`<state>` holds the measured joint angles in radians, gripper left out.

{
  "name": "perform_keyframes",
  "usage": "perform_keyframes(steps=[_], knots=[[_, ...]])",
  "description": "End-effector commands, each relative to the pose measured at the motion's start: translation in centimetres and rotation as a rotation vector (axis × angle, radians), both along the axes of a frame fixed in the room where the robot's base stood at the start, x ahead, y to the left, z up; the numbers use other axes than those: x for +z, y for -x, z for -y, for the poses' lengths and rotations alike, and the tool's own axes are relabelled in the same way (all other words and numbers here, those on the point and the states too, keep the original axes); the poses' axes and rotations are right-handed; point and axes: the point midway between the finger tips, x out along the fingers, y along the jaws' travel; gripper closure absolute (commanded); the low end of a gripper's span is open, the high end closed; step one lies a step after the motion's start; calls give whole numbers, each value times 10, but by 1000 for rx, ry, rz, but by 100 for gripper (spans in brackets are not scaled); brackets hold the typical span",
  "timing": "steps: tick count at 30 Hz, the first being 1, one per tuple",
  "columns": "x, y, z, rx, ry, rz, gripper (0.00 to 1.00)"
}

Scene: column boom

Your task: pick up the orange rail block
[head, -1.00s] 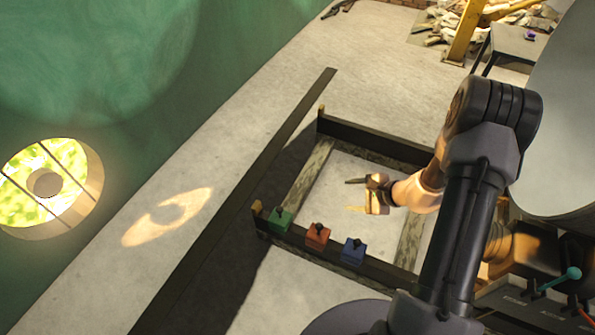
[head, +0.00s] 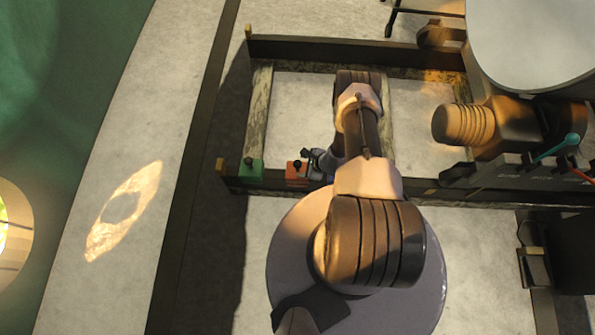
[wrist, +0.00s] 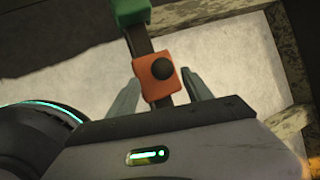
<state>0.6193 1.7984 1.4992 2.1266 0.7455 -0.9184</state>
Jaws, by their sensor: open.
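The orange rail block (head: 294,172), with a dark round knob on top, sits on the dark front rail. In the wrist view the orange block (wrist: 156,86) appears between the tips of my gripper's two fingers (wrist: 159,77). The fingers are spread, with a visible gap on each side of the block. In the head view my gripper (head: 313,165) is just right of the orange block, partly hidden by my arm. A green block (head: 252,168) sits on the rail to the left; it also shows at the top of the wrist view (wrist: 129,12). The blue block is not visible now.
The dark rail (head: 268,185) borders a frame with pale floor inside (head: 303,110). A rounded grey surface (head: 530,45) stands at upper right. A green wall (head: 70,90) is at left. Small coloured levers (head: 572,140) are at right.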

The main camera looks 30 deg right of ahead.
Motion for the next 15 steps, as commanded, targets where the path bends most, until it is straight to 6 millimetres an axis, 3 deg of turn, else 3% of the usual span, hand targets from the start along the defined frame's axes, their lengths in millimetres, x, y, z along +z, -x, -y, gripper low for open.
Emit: perform_keyframes(steps=[1,6,13,15], knots=[[-14,-9,-4,5,1,2,41],[-33,-26,-10,2,0,0,41],[-32,-28,-10,1,0,1,41],[-32,-28,-10,1,0,1,51]])
